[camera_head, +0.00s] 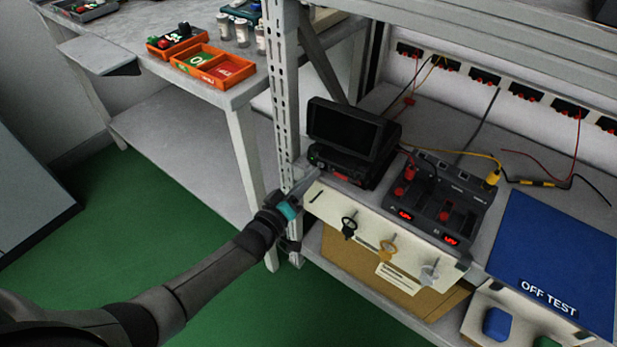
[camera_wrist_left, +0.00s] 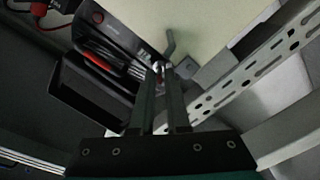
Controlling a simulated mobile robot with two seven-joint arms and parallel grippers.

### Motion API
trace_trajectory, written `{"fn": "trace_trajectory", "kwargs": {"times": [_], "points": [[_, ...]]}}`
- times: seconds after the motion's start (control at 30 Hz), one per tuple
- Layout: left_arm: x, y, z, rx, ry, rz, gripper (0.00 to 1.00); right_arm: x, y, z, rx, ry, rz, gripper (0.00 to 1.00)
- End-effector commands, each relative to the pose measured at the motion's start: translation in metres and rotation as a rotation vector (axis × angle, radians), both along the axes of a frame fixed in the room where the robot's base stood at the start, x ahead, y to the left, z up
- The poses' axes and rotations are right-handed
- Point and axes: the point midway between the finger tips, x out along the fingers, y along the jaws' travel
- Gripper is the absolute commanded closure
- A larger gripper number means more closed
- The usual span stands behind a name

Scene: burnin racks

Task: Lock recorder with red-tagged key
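The recorder (camera_head: 345,128), a black box with a tilted dark screen, stands on the bench shelf beside the post. It also shows in the wrist view (camera_wrist_left: 105,60). My left gripper (camera_head: 312,182) is at its front left corner, close to the lower front face. In the wrist view the two fingers (camera_wrist_left: 160,78) are close together, with a small reddish and metallic thing, apparently the red-tagged key (camera_wrist_left: 160,68), between their tips. Its tag is mostly hidden. A black-tagged key (camera_head: 348,228), an orange-tagged key (camera_head: 388,248) and a grey-tagged key (camera_head: 430,272) hang on the front panel.
A perforated post (camera_head: 286,100) stands just left of the recorder, close to my gripper. A black supply unit (camera_head: 440,200) with red displays and cables stands to the right. A blue mat (camera_head: 555,255) lies farther right. An orange tray (camera_head: 212,66) is on the left table.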

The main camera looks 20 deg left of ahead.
Motion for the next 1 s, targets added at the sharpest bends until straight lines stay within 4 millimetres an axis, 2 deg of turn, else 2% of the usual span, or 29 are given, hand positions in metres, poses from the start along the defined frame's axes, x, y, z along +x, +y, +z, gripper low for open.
{"fn": "trace_trajectory", "kwargs": {"times": [0.4, 0.47, 1.0], "points": [[-0.005, 0.002, 0.001, 0.002, -0.001, 0.0, 0.81, 0.001, 0.0, 0.002, 0.001, -0.004, 0.0, 0.58], [-0.01, 0.003, 0.001, 0.002, 0.0, 0.001, 0.81, -0.004, -0.001, -0.005, -0.002, 0.006, 0.0, 0.58], [-0.08, 0.024, 0.002, 0.002, 0.002, 0.0, 0.81, -0.028, -0.021, -0.05, -0.026, 0.022, 0.006, 0.58]]}}
